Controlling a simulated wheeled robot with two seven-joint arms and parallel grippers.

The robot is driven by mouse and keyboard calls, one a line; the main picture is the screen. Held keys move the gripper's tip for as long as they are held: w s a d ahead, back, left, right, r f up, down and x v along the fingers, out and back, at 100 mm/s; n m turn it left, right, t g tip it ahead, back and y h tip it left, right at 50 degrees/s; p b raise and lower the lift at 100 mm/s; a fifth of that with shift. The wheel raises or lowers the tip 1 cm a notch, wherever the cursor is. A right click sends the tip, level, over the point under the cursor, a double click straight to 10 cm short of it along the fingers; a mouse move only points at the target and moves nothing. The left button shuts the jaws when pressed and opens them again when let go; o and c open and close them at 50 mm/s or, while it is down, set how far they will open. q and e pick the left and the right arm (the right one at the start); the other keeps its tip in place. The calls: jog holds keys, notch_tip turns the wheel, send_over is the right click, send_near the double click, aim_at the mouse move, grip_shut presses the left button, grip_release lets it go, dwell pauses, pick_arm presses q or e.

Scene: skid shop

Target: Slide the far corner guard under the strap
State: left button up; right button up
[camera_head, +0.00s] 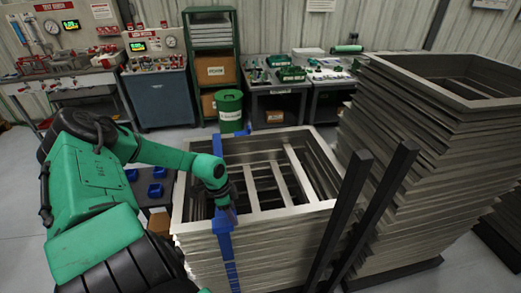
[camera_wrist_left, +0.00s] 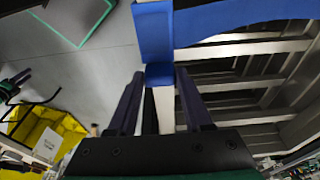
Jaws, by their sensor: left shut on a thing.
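A tall stack of grey metal frames (camera_head: 300,207) stands in front of me. A blue strap (camera_head: 230,268) runs down its near side and across its left part; it also shows as a wide blue band in the left wrist view (camera_wrist_left: 245,18). My left gripper (camera_head: 228,212) is at the near left edge of the stack, beside the strap. Another blue piece (camera_head: 247,127) shows at the stack's far edge.
Two dark slanted bars (camera_head: 362,215) stand at the stack's right front. A taller frame stack (camera_head: 430,150) is on the right. Behind are workbenches (camera_head: 275,87), a green bin (camera_head: 229,107) and a shelf. Small blue bins (camera_head: 155,190) sit at left.

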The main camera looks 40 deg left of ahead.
pick_arm(q)
jog(key=shift+s, duration=0.1)
jog(key=o, duration=1.1)
jog(key=shift+r, duration=0.1)
notch_tip(320, 180, up, 4)
jog(key=p, duration=0.4)
jog(key=shift+r, duration=0.25)
jog(key=shift+f, duration=0.1)
jog(key=r, duration=0.1)
jog(key=r+p, duration=0.1)
jog(key=r, duration=0.2)
jog(key=shift+s+a, duration=0.25)
jog(key=shift+s, duration=0.05)
